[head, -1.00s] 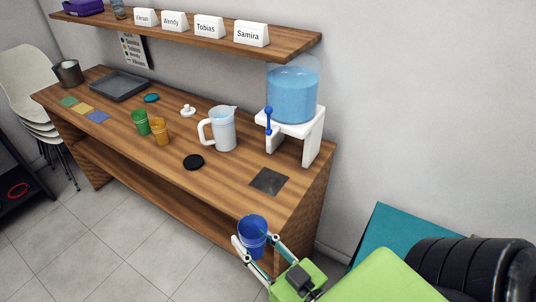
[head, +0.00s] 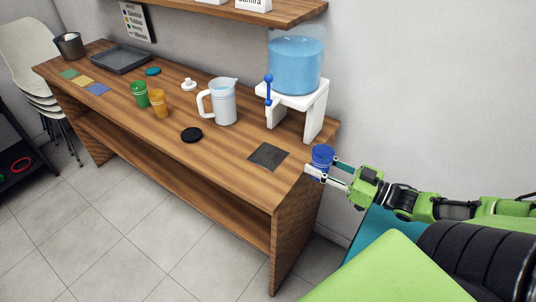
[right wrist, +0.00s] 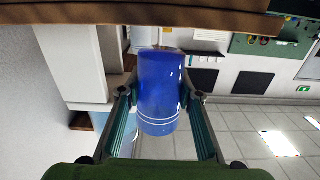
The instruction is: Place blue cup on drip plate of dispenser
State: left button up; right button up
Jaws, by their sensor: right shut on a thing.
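The blue cup (head: 322,156) is held in my right gripper (head: 318,172), whose fingers close on its sides. It is at the right end of the wooden counter, to the right of the dark square drip plate (head: 268,156). In the right wrist view the cup (right wrist: 158,88) sits between the two fingers (right wrist: 158,97). The dispenser has a blue water tank (head: 296,65) on a white stand (head: 316,112) and a blue tap lever (head: 268,90). The drip plate lies bare on the counter in front of the stand. My left gripper is not in view.
A white pitcher (head: 223,103), a black disc (head: 191,135), an orange cup (head: 159,103) and a green cup (head: 140,94) stand left on the counter (head: 225,150). A shelf (head: 270,12) hangs above. The counter around the drip plate is clear.

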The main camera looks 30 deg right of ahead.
jog(key=b+x, duration=0.2)
jog(key=x, duration=1)
jog(key=shift+w+a+r, duration=0.1)
jog(key=shift+w+a, duration=0.05)
jog(key=shift+w, duration=0.15)
jog(key=shift+x, duration=1.1)
jog(key=shift+w+a+f, duration=0.2)
jog(key=shift+w+a, duration=0.05)
jog(key=shift+w, duration=0.35)
jog(key=shift+w+a+f, duration=0.2)
jog(key=shift+w+a, duration=0.05)
jog(key=shift+w, duration=0.35)
jog(key=shift+f, duration=0.4)
jog(key=shift+f, duration=0.1)
jog(key=o, duration=1.2)
jog(key=shift+c, duration=0.2)
